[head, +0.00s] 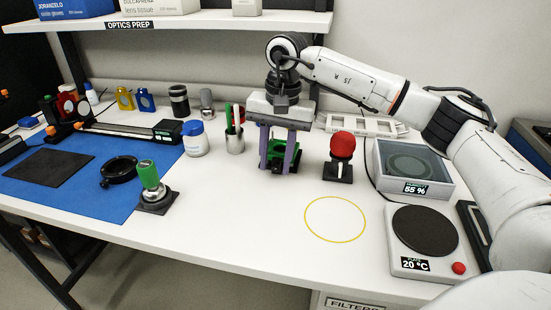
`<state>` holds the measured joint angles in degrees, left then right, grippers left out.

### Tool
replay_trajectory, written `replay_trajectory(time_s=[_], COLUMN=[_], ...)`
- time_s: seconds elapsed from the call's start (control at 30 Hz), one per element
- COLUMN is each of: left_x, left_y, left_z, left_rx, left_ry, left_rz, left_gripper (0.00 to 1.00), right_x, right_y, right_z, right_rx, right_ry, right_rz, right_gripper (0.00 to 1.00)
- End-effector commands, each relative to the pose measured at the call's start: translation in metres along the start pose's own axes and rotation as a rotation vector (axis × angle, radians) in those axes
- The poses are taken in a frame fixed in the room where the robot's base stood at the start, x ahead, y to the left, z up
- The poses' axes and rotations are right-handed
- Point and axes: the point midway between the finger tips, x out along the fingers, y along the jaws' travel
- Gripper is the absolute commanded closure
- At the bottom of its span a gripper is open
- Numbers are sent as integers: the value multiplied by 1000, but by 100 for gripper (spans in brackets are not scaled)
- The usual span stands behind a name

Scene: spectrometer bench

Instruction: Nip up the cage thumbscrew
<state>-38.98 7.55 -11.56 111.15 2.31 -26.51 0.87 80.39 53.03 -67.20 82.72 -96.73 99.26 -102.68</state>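My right gripper (278,168) points straight down over the middle of the bench, its two purple fingers spread apart. A green part on a dark base (300,151) stands between and behind these fingers and is partly hidden by them. I cannot see a thumbscrew clearly on it, nor whether the fingers touch it. A green-capped knob (148,174) on a black square base stands at the front left. A red ball-topped knob (342,146) on a black base stands right of the gripper. My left gripper is not in view.
A pen cup (235,139) and white jar (195,140) stand left of the gripper. A hot plate (424,232) and lidded box (413,168) stand right. A blue mat (110,203) holds a rail (125,130). The yellow ring (335,240) encloses bare bench.

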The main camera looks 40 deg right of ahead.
Motion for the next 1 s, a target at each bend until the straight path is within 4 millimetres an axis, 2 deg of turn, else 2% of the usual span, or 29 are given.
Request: replay_trajectory(time_s=[0.13, 0.3, 0.33, 0.57, 0.7, 1.0], left_x=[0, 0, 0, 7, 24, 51], left_y=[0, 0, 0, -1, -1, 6], left_z=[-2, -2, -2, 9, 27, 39], left_rx=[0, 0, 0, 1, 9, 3], left_ry=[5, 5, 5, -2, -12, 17], left_rz=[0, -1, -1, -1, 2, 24], left_gripper=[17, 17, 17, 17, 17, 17], right_x=[0, 0, 0, 5, 10, 12], right_y=[0, 0, 0, 3, 8, 13], right_z=[0, 0, 0, -1, -1, -1], right_rx=[0, 0, 0, 2, 4, 2], right_ry=[0, 0, 0, -1, 1, 0], right_rz=[0, 0, 0, -46, -170, -406], right_gripper=[70, 99, 100, 100, 100, 100])
